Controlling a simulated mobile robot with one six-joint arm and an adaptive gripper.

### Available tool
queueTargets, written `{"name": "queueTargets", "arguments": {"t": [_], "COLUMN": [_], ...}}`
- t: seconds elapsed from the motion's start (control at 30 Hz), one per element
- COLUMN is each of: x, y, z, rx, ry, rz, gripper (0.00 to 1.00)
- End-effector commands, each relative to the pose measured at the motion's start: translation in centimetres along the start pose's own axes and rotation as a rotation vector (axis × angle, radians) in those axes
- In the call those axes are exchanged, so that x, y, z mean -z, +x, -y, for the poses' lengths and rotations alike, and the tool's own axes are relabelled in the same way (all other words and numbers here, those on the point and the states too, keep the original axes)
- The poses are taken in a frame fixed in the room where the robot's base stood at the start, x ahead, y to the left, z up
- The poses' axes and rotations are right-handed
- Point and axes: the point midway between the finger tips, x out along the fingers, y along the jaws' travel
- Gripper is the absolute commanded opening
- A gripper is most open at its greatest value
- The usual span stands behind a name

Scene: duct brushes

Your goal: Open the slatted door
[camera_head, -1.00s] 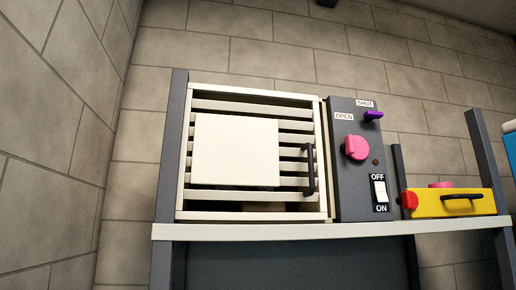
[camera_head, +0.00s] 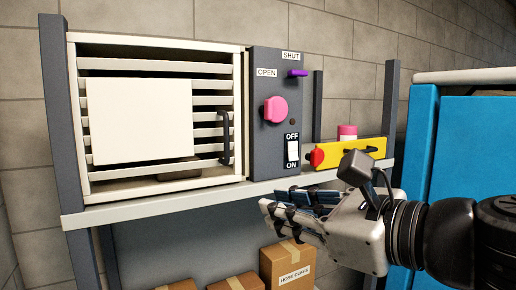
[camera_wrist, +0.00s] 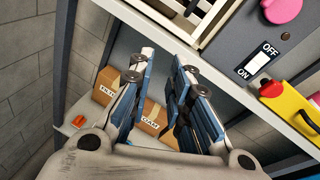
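The slatted door (camera_head: 115,68) has pale horizontal slats in a light frame and looks closed. A blank white panel (camera_head: 140,120) covers much of its middle. Its dark vertical bar handle (camera_head: 225,138) is near the right edge. My gripper (camera_head: 272,205) is in front of the shelf edge, below and right of the handle, apart from it. In the wrist view my gripper (camera_wrist: 163,62) has its fingers spread with a gap and nothing between them. Only a corner of the slatted unit (camera_wrist: 205,18) shows there, at the top.
Right of the door, a grey control box (camera_head: 262,150) carries a pink knob (camera_head: 275,109), a purple lever (camera_head: 297,73) by SHUT and a rocker switch (camera_head: 292,150). A yellow item (camera_head: 345,152) sits right of it. Cardboard boxes (camera_head: 287,262) are below. A blue cabinet (camera_head: 455,140) stands right.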

Motion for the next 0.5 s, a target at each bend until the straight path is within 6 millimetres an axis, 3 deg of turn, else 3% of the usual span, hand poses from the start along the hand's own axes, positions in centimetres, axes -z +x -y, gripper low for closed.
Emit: {"name": "queueTargets", "arguments": {"t": [0.03,0.13,0.33,0.5], "x": [-3.2,-6.4,-8.0,-8.3], "y": [-0.4,-0.7,-0.3,2.2], "z": [1.6,3.3,4.2,4.1], "rx": [0.019,0.036,0.039,0.035], "ry": [0.087,0.216,0.292,0.291], "rz": [0.052,0.131,0.180,0.177], "gripper": [0.18,0.18,0.18,0.18]}}
